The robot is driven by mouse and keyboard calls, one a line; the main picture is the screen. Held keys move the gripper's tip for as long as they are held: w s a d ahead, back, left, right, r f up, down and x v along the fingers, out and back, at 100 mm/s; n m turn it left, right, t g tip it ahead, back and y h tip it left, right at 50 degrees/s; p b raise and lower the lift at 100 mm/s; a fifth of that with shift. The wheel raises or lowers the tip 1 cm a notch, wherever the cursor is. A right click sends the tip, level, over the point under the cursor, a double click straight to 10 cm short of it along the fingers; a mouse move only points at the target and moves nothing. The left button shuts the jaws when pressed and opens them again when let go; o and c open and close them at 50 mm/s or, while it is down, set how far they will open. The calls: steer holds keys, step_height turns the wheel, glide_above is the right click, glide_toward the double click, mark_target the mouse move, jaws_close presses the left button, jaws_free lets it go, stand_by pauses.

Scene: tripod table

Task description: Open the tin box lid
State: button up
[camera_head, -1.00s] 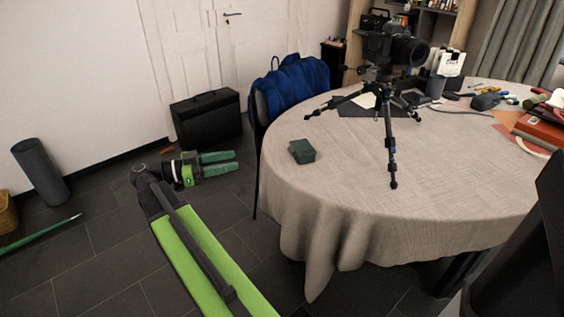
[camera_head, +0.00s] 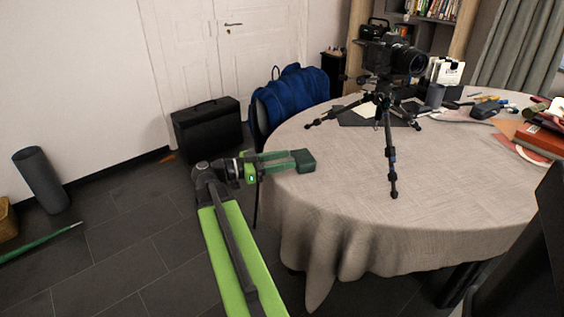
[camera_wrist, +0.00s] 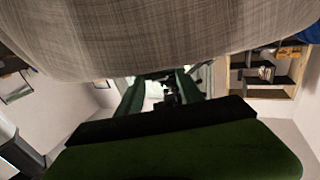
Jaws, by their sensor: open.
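The tin box (camera_head: 304,160) is a small dark green block at the near left edge of the round table (camera_head: 340,190) in the head view. Its lid looks shut. My gripper (camera_head: 287,161) is open, its green fingers pointing right at the box's left side. The fingertips overlap the box's left edge in the picture; I cannot tell whether they touch it. In the wrist view my gripper (camera_wrist: 160,80) shows two spread fingers, with the pale tablecloth (camera_wrist: 170,35) across the top. I cannot clearly make out the box there.
A camera on a black tripod (camera_head: 390,150) stands on the table right of the box. Books, pens and tools (camera_head: 490,108) crowd the far right side. A chair with a blue jacket (camera_head: 292,95) stands behind the table's left edge. The cloth right of the box is clear.

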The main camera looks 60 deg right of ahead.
jaws_close()
stand_by(1.4)
